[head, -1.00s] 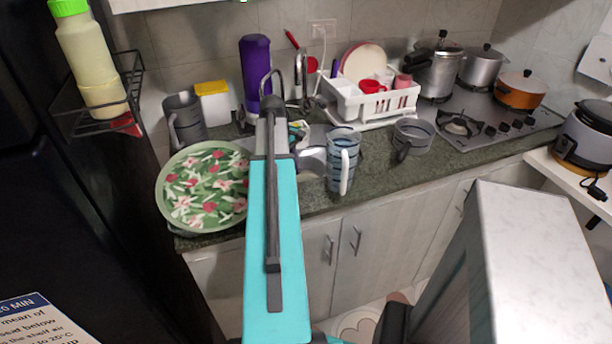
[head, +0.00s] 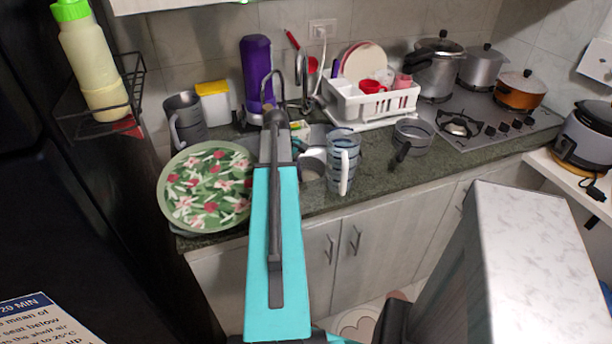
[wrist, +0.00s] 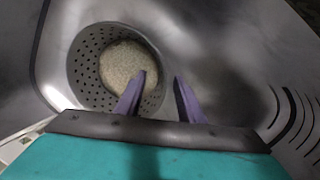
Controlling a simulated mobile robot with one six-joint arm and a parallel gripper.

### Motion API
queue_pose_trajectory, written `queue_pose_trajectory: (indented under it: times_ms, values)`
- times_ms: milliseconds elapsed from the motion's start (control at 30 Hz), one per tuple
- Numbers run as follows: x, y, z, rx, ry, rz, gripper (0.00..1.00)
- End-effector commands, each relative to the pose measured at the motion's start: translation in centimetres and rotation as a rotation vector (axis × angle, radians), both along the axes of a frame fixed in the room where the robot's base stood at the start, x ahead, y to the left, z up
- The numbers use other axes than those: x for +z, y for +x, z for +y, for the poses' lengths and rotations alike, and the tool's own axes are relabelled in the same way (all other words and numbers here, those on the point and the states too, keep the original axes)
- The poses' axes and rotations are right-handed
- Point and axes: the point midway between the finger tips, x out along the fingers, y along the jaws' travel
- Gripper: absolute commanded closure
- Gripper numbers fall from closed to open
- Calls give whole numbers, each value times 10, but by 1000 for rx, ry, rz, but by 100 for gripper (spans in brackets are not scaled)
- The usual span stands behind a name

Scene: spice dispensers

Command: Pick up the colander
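The colander (wrist: 84,66) is a grey round bowl with many small holes, left of centre in the wrist view. A pale, grainy round patch (wrist: 127,64) shows at its bottom. It sits in a grey metal basin, which looks like the sink (wrist: 225,55). My gripper (wrist: 159,76) has two purple fingers, spread apart with nothing held. The left finger overlaps the colander's inside in the picture, and the right finger shows outside its right rim. Whether they touch it I cannot tell.
A flowered green plate (head: 208,187) stands left of my arm. A clear pitcher (head: 343,160) and a small pot (head: 413,135) stand right of the sink.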

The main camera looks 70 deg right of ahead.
Motion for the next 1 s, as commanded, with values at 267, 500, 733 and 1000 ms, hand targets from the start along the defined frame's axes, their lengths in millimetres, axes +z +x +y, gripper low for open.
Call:
queue_pose_trajectory:
  times_ms: [267,500,733,1000]
  values:
    - [0,0,0,0,0,0,88]
    - [0,0,0,-1,2,0,100]
    - [-1,-1,1,-2,4,0,100]
    - [4,-1,1,-2,4,-1,100]
